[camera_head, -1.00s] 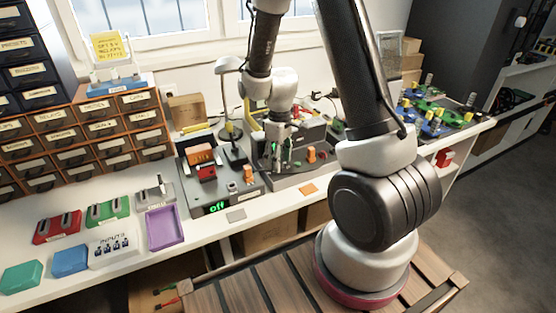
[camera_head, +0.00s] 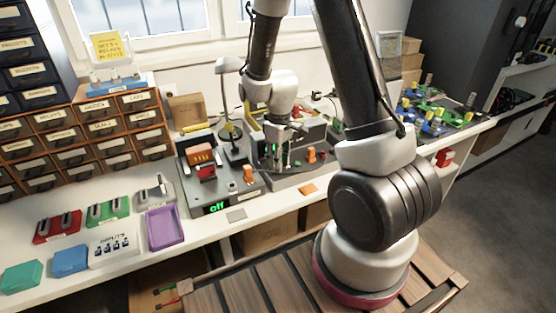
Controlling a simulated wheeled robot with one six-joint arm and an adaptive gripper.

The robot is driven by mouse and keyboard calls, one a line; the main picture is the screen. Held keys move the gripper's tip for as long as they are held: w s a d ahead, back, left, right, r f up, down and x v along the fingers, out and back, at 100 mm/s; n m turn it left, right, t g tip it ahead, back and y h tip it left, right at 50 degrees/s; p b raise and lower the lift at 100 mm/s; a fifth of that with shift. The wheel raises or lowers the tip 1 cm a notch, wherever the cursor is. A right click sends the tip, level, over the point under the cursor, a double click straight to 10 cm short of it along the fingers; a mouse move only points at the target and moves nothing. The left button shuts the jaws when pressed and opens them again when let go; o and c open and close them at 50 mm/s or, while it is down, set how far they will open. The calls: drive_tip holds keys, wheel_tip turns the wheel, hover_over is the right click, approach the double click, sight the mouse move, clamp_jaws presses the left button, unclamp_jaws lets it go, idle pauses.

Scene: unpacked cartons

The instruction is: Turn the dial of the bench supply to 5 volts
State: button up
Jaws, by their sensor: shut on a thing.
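The bench supply (camera_head: 216,194) is a dark grey box on the white bench. Its front display (camera_head: 217,207) reads "off" in green. A small pale knob (camera_head: 233,187) stands on its top near an orange switch (camera_head: 248,174); I cannot tell whether this knob is the dial. My gripper (camera_head: 277,158) points down over the grey unit to the right of the supply. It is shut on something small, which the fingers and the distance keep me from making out. Thin green strips show around the fingers.
An orange knob (camera_head: 311,155) stands close to the right of my gripper. A lamp (camera_head: 232,130) stands behind the supply. A purple tray (camera_head: 165,227) and coloured switch blocks lie to the left.

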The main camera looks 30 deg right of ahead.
drive_tip(key=m, duration=0.4)
drive_tip(key=shift+m, duration=0.3)
drive_tip(key=m, duration=0.4)
drive_tip(key=shift+t, duration=0.3)
drive_tip(key=m, duration=0.5)
drive_tip(key=shift+m, duration=1.8)
drive_tip(key=o, duration=1.1)
drive_tip(key=shift+c, duration=0.2)
